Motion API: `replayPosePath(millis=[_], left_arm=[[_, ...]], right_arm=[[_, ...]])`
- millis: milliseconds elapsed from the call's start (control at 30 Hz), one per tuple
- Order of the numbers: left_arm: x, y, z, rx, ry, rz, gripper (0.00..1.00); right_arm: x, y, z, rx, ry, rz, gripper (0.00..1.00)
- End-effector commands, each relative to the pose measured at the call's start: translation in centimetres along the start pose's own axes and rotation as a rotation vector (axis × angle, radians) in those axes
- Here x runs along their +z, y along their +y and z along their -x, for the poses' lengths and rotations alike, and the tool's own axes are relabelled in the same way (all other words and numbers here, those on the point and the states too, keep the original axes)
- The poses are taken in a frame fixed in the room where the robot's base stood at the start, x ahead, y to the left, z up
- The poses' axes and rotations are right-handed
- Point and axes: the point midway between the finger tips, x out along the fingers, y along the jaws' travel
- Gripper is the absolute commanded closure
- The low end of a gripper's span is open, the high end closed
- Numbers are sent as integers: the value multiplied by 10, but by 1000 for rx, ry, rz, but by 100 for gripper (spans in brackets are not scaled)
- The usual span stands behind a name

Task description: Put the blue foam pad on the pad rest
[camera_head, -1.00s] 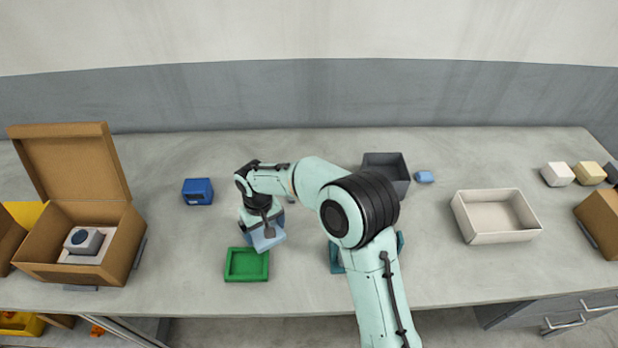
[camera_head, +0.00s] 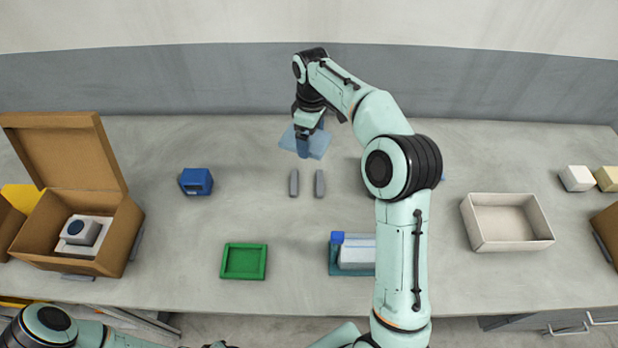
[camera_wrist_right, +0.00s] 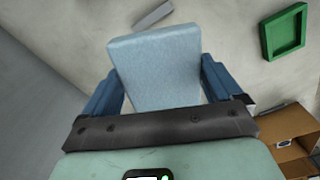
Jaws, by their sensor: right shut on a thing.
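My right gripper (camera_head: 304,140) is shut on the light blue foam pad (camera_head: 319,146) and holds it near the back of the table. In the right wrist view, the pad (camera_wrist_right: 157,62) sits between the two blue fingers (camera_wrist_right: 158,84). Two short upright-looking grey bars (camera_head: 294,183) (camera_head: 319,184) stand side by side just in front of the pad; they look like the pad rest. One grey bar (camera_wrist_right: 153,15) shows beyond the pad in the right wrist view. Part of my left arm shows at the bottom left, but its gripper does not.
A green tray (camera_head: 225,262) and a teal holder (camera_head: 352,271) with a pale block lie in front. A dark blue box (camera_head: 196,181) is left, near an open carton (camera_head: 120,236). A cream tray (camera_head: 512,245) is right. My right arm hides the middle right.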

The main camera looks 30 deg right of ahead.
Motion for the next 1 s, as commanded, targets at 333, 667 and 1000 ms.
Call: replayPosePath(millis=[333, 667, 1000], left_arm=[[24, -17, -24, -10, -29, 10, 57], [27, -19, -28, -11, -33, 11, 57], [30, -22, -33, -13, -37, 13, 57]], right_arm=[[2, -2, -96, -4, -5, -1, 36], [1, -1, -129, -2, -4, -2, 36], [0, -1, -170, -1, -1, -2, 36]])
